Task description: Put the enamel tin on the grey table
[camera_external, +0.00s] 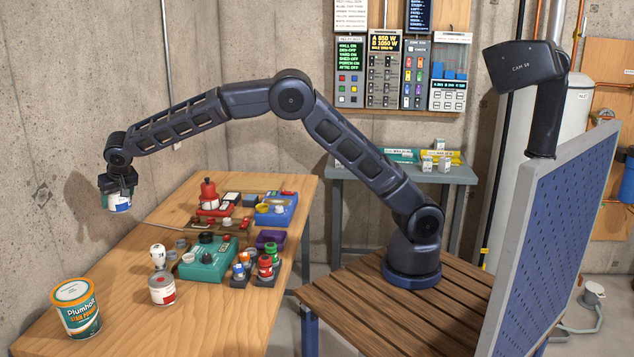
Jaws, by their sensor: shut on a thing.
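My gripper (119,190) is at the far left, above the left end of the wooden workbench. It is shut on a small white tin with blue-green on it (118,203), taken to be the enamel tin; its label is too small to read. The tin hangs clear of the bench, and its upper part is hidden by my gripper. The grey table (402,172) stands against the back wall, behind my arm, far to the right of my gripper.
A blue pegboard panel (555,240) rises at the right. The grey table's front right corner looks bare.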

